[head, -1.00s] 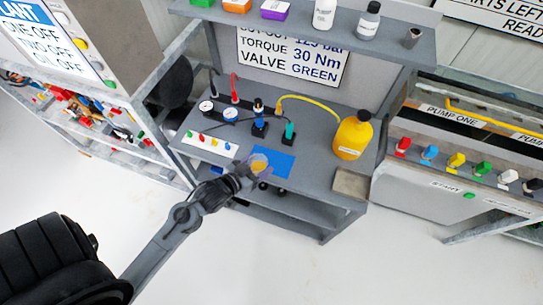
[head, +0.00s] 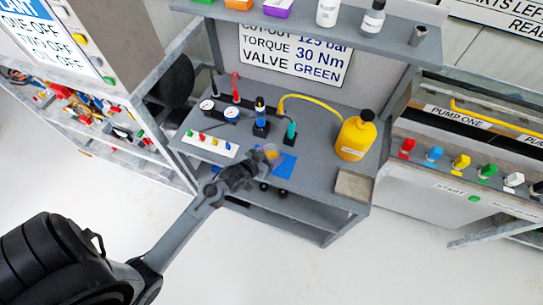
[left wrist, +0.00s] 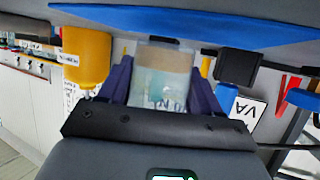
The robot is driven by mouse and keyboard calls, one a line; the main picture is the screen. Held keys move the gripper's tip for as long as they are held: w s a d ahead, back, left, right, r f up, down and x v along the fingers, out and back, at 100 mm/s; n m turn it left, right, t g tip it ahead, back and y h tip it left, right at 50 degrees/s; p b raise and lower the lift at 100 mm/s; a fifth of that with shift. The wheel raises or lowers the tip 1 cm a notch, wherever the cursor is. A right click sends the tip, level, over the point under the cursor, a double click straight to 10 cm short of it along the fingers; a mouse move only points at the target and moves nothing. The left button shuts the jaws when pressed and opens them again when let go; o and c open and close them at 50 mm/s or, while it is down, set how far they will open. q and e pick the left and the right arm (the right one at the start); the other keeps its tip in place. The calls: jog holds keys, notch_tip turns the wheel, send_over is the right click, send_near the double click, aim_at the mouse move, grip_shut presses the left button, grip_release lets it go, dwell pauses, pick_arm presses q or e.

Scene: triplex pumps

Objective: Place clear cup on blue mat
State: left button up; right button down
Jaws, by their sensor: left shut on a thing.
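The clear cup (head: 271,153) has an amber content and is held in my left gripper (head: 266,157) over the left part of the blue mat (head: 284,169). In the left wrist view, the clear cup (left wrist: 160,78) stands between the two dark fingers of my left gripper (left wrist: 160,85), which are shut on it. Some markings show on the cup's wall. The blue mat (left wrist: 190,24) lies just past the cup's end there; I cannot tell whether they touch. My arm hides part of the mat in the head view. My right gripper is not in view.
A yellow bottle (head: 355,137) with a black cap stands right of the mat. Behind are a green-topped part (head: 291,130), a blue-topped part (head: 260,115) and gauges (head: 231,113). A white strip with coloured knobs (head: 209,143) lies left. A shelf (head: 300,28) overhangs the bench.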

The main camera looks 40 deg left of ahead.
pick_arm(q)
jog(key=shift+f, duration=0.5)
jog(key=shift+f, duration=0.1)
jog(key=o, duration=1.2)
jog(key=shift+c, duration=0.2)
